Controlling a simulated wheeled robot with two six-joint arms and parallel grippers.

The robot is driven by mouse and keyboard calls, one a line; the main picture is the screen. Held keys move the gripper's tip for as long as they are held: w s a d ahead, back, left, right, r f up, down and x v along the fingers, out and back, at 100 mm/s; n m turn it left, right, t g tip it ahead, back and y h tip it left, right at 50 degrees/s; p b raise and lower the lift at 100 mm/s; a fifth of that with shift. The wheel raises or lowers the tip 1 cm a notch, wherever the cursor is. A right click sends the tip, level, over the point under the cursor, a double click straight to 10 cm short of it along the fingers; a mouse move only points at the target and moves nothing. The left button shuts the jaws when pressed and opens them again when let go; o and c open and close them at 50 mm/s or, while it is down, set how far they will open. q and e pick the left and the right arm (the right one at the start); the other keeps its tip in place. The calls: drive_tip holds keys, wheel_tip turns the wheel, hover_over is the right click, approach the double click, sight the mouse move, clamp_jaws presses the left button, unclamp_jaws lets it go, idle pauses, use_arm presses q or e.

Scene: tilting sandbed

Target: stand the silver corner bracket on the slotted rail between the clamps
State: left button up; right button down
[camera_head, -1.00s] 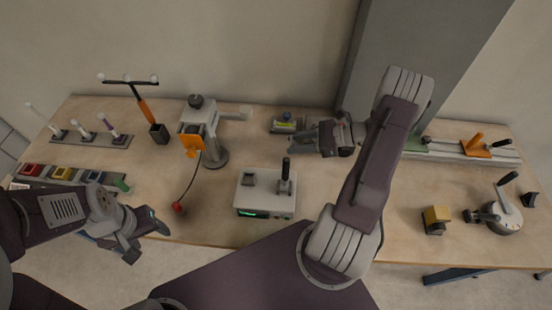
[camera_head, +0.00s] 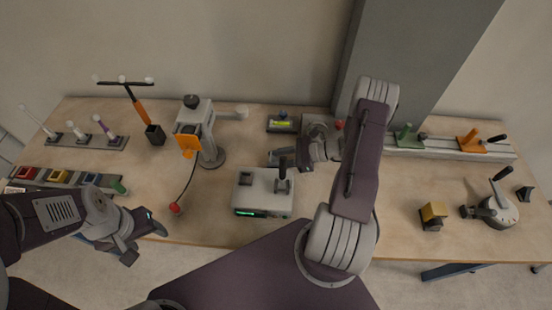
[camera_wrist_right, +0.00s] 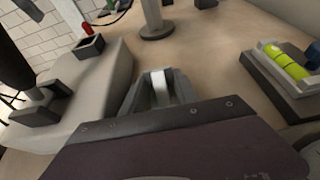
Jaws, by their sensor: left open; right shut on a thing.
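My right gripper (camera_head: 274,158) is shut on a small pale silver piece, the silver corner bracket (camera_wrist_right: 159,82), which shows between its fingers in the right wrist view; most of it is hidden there. In the head view this gripper is just behind the control box, and the bracket is too small to make out. The slotted rail (camera_head: 440,147) lies at the back right, with a green clamp (camera_head: 405,136) and an orange clamp (camera_head: 471,141) on it and a stretch of rail between them. My left gripper (camera_head: 144,239) is open and empty at the front left table edge.
A control box (camera_head: 264,205) with a black lever stands close to the right gripper. A level with a yellow-green vial (camera_head: 283,124) lies behind it. A grey stand (camera_head: 209,140) is to the left. A yellow-topped block (camera_head: 433,214) and a crank (camera_head: 497,208) stand front right.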

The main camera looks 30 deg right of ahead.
drive_tip(key=c, duration=0.9)
unclamp_jaws()
drive_tip(key=shift+f, duration=0.1)
drive_tip(key=shift+c, duration=0.2)
drive_tip(key=shift+d+r, duration=0.15)
drive_tip(key=shift+r, duration=0.1)
drive_tip(key=v, duration=1.1)
drive_tip(key=shift+f, duration=0.1)
drive_tip(key=shift+s+d, duration=0.2)
drive_tip(key=shift+d, duration=0.1)
drive_tip(key=shift+o, duration=0.5)
drive_tip(key=shift+r, duration=0.25)
